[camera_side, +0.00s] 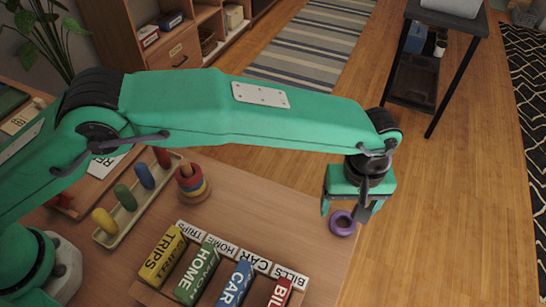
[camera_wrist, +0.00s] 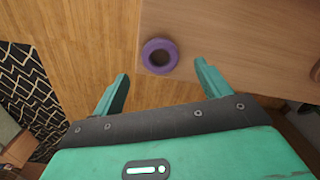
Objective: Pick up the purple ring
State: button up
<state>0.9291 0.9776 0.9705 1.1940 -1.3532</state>
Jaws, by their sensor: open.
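The purple ring (camera_side: 342,223) lies flat near the table's right edge in the side view. In the wrist view the purple ring (camera_wrist: 160,57) lies close to the table corner, beyond the fingertips and between their lines, a little nearer the right finger. My gripper (camera_side: 346,212) is open and empty above the ring in the side view, and one finger partly overlaps the ring there. In the wrist view my gripper (camera_wrist: 160,70) shows its two green fingers spread wide. I cannot tell the exact height of the fingertips over the table.
A stacking toy (camera_side: 192,184) and a tray of colored pegs (camera_side: 128,213) stand left of the ring. Labeled blocks in a wooden tray (camera_side: 150,296) are at the front, with a row of word tiles (camera_side: 238,250) behind. The table edge drops to the floor beside the ring.

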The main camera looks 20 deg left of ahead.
aim_at(342, 227)
jog(key=shift+s+f, duration=0.15)
jog(key=shift+f, duration=2.5)
jog(key=c, duration=1)
jog(key=shift+r, duration=0.2)
jog(key=shift+c, duration=0.2)
jog(key=shift+r, duration=0.55)
jog(key=r, duration=0.3)
jog(key=shift+s+d, duration=0.1)
jog(key=shift+s, duration=0.1)
jog(key=s+d+r, duration=0.1)
jog(key=s+r, duration=0.5)
jog(key=s, duration=0.5)
jog(key=shift+r, duration=0.3)
